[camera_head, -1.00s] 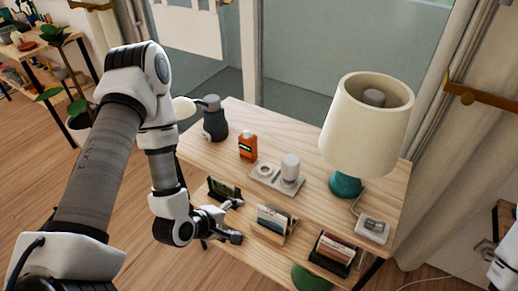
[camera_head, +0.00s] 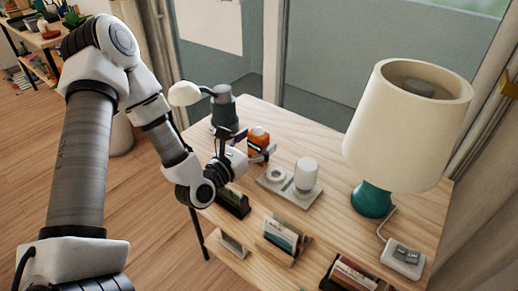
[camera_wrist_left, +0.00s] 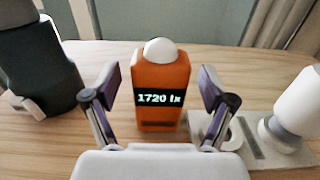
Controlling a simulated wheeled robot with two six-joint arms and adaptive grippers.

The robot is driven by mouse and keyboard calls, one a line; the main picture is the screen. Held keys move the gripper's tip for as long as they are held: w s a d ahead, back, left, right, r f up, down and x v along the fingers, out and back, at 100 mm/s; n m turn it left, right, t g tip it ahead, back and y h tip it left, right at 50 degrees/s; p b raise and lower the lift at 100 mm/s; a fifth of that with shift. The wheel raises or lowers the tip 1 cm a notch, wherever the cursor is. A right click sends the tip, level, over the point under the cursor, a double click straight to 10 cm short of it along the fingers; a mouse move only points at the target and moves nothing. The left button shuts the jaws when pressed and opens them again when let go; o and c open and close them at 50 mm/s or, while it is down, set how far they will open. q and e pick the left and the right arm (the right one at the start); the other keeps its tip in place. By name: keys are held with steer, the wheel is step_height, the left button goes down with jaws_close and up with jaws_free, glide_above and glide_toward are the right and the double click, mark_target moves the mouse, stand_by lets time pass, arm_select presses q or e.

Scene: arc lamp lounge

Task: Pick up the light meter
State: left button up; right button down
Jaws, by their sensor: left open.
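The light meter (camera_head: 259,135) is an orange box with a white dome on top, standing upright on the wooden table. In the left wrist view the light meter (camera_wrist_left: 162,78) faces me, its dark display reading "1720 lx". My left gripper (camera_head: 246,146) is open at the light meter. In the left wrist view the fingers of my left gripper (camera_wrist_left: 161,100) are spread to its left and right, with gaps showing on both sides. How far the fingertips reach along its sides is hard to tell. My right gripper is out of view.
A dark grey lamp-like device (camera_head: 223,108) stands close left of the meter. A grey tray (camera_head: 285,193) with a white cylinder (camera_head: 306,173) sits close right. A large table lamp (camera_head: 405,130) stands farther right. Card holders (camera_head: 281,241) line the front.

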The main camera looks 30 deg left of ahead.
arm_select(q)
steer(key=shift+w, duration=0.45)
steer(key=c, duration=1.4)
steer(key=shift+o, duration=0.2)
steer(key=shift+r, duration=0.1)
